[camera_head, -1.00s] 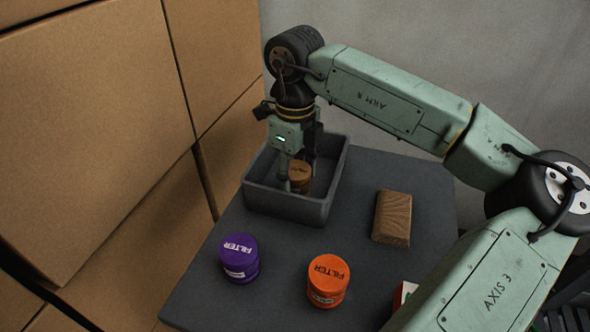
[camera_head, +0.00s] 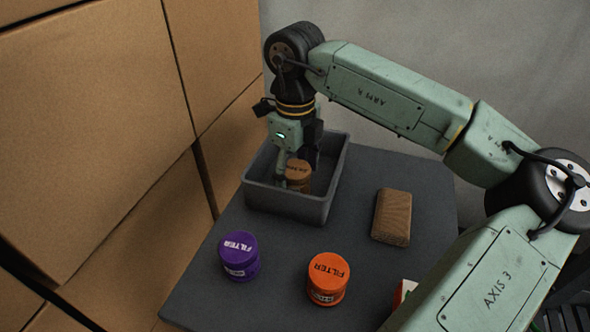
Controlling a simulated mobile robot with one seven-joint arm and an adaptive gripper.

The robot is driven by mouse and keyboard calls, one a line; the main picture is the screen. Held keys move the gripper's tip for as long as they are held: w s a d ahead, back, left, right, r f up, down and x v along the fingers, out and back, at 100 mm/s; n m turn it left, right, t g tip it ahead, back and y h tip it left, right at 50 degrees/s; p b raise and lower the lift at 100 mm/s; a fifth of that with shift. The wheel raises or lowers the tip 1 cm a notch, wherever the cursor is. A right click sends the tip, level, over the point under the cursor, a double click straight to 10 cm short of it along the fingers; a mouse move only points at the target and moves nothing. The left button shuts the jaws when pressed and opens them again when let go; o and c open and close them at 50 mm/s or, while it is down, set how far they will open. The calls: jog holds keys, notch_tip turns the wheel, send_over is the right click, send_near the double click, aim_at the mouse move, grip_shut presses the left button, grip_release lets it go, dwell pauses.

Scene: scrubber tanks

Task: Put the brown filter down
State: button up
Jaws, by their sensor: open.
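The brown filter (camera_head: 298,174) is a short cylinder with lettering on its top. It is inside the grey open bin (camera_head: 288,204) on the far left of the dark table, and looks upright. My gripper (camera_head: 296,166) points down into the bin at the brown filter. Its fingers are open, on either side of the filter. The bin wall and the filter hide part of the fingers, and I cannot tell whether a finger touches the filter.
A purple filter (camera_head: 239,256) and an orange filter (camera_head: 328,279) stand at the table's front. A brown block (camera_head: 392,217) lies to the right. A partly hidden red and white item (camera_head: 404,292) is by my arm. Cardboard boxes (camera_head: 90,120) rise on the left. The table's middle is clear.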

aim_at(295, 168)
notch_tip(295, 168, up, 12)
jog(key=b, duration=0.2)
